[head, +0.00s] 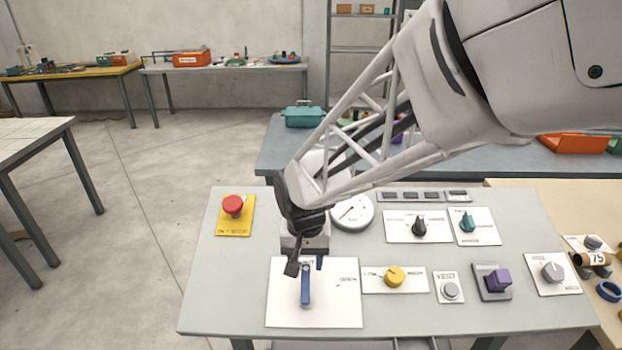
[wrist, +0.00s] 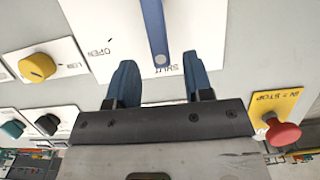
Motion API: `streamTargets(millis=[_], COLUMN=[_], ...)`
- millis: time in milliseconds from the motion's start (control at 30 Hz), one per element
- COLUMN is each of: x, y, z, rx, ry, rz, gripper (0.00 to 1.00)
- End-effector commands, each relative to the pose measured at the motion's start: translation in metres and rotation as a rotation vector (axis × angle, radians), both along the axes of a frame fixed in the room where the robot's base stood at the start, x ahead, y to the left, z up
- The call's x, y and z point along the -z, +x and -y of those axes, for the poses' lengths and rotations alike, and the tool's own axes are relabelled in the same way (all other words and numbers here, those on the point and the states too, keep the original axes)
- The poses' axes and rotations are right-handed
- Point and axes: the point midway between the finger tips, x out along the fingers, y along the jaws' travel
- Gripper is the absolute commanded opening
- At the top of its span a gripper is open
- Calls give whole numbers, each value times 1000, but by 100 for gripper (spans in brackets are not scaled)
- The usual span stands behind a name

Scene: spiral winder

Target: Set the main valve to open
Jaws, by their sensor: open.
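The main valve is a blue lever (head: 306,290) on a white plate (head: 341,312) at the front left of the panel. Its near-upright bar points at the SHUT label; the OPEN label is off to the right in the head view. In the wrist view the blue lever (wrist: 153,24) enters from the top, with its round-dotted end close to SHUT. My gripper (head: 306,266) is over the top of the plate at that end of the lever. In the wrist view my gripper (wrist: 160,78) is open, its two blue fingers apart with nothing between them.
A yellow knob (head: 395,277) is right of the valve plate. A red stop button (head: 233,206) on a yellow plate is at the panel's left. A round gauge (head: 352,212) is behind my gripper. A purple knob (head: 498,281) and other controls fill the right side.

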Motion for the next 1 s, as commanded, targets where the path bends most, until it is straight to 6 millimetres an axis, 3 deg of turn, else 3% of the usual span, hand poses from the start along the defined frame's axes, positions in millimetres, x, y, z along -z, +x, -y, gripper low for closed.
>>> streamTargets(millis=[300,767,1000], x=[34,42,42], y=[0,0,0], z=[0,0,0], rx=[0,0,0], ry=[0,0,0], rz=[0,1,1], gripper=[47,47,10])
